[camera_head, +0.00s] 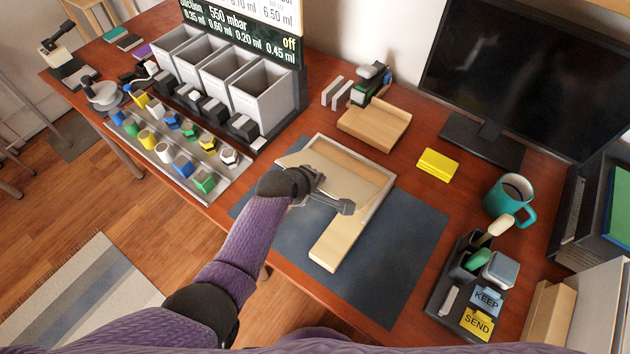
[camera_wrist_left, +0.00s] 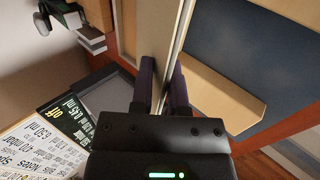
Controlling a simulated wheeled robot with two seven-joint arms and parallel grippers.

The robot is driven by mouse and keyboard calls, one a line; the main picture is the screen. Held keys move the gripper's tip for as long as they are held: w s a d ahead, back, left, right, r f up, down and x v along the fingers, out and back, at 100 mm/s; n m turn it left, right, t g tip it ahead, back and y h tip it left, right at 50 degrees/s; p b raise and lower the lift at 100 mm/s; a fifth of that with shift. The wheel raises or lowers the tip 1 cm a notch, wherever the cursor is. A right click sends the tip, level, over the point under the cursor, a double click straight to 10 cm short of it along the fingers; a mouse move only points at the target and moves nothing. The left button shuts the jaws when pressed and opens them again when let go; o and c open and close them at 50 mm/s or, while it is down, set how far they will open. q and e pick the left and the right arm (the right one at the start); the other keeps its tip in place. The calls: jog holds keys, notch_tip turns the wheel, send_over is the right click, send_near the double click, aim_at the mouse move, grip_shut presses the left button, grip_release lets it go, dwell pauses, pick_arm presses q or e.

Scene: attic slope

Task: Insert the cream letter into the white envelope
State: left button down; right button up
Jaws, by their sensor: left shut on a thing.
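The cream letter (camera_head: 352,187) is a thin pale panel, tilted above the blue mat, with my left gripper (camera_head: 335,196) shut on it. In the left wrist view the gripper (camera_wrist_left: 162,92) has a thin pale panel (camera_wrist_left: 158,30) edge-on between its fingers. A pale white-grey border (camera_head: 384,188), perhaps the white envelope, runs along the top and right of the letter. How far the two overlap I cannot tell. A tan wooden ledge (camera_head: 334,250) sticks out below the gripper, over the mat; it also shows in the left wrist view (camera_wrist_left: 215,100). My right gripper is not in view.
The blue mat (camera_head: 405,240) is bare at its right. A wooden tray (camera_head: 376,124), yellow pad (camera_head: 437,164), teal mug (camera_head: 508,198) and dark organizer (camera_head: 452,280) surround it. Grey bins (camera_head: 262,92) and a rack of coloured pieces (camera_head: 170,150) stand left.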

pick_arm(q)
jog(key=shift+w+d+r+g+y+p, duration=0.3)
jog(key=shift+r+g+p, duration=0.1)
jog(key=shift+r+p, duration=0.25)
jog(key=shift+w+d+r+g+y, duration=0.3)
jog(key=shift+w+g, duration=0.1)
jog(key=shift+g, duration=0.1)
jog(key=shift+w+d+r+g+y+b, duration=0.3)
jog(key=shift+w+g+b, duration=0.1)
jog(key=shift+b, duration=0.3)
jog(key=shift+w+d+r+g+y+b, duration=0.2)
jog(key=shift+w+g+y+b, duration=0.1)
jog(key=shift+b, duration=0.4)
jog(key=shift+w+d+r+b, duration=0.1)
jog(key=shift+w+r+b, duration=0.1)
jog(key=shift+r+b, duration=0.15)
